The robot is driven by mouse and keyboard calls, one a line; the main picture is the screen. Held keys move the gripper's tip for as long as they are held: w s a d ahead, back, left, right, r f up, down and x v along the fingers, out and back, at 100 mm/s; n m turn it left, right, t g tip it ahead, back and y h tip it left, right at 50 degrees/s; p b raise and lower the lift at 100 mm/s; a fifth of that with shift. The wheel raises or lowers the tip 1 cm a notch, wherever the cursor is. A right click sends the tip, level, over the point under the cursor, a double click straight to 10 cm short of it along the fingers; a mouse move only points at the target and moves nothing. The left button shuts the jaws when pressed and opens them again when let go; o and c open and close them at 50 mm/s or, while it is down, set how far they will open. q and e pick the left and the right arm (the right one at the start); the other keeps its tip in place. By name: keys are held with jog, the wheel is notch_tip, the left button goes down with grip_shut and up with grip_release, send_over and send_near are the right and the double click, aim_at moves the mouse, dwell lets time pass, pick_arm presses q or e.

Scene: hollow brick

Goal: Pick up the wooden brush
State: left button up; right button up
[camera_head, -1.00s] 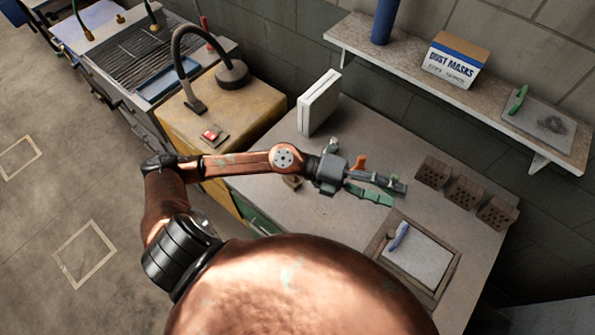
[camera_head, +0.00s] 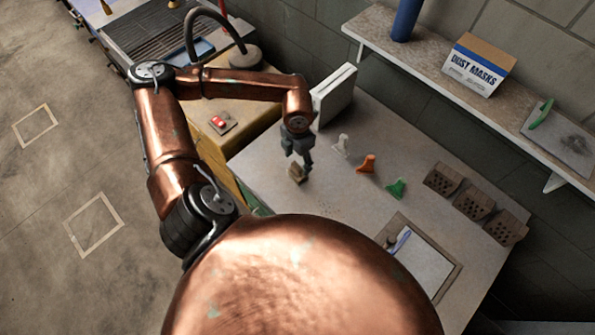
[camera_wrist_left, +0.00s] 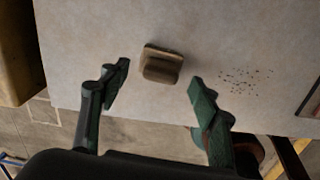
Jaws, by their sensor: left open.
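The wooden brush (camera_head: 297,173) is a small tan-brown block on the grey workbench (camera_head: 262,170), near its left edge. In the left wrist view the brush (camera_wrist_left: 162,64) lies ahead of the fingertips and between their lines, with bare table around it. My left gripper (camera_head: 301,163) points down right above the brush in the head view and partly covers it. In the left wrist view its green fingers (camera_wrist_left: 158,78) are spread wide, and I see no contact with the brush. My right gripper is not in view.
White, orange (camera_head: 367,163) and green (camera_head: 396,188) pieces stand right of the gripper. Brown hollow bricks (camera_head: 473,203) line the right side. A framed board (camera_head: 428,262) with a blue-handled tool lies in front. A white upright box (camera_head: 335,95) stands behind. Dark specks dot the table.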

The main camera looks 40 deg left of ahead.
aim_at(297, 166)
pick_arm(q)
jog(key=shift+s+f, duration=0.2)
jog(key=shift+f, duration=1.75)
jog(key=shift+c, duration=0.4)
jog(key=c, duration=1.3)
jog(key=shift+o, duration=0.2)
jog(key=shift+r, duration=0.1)
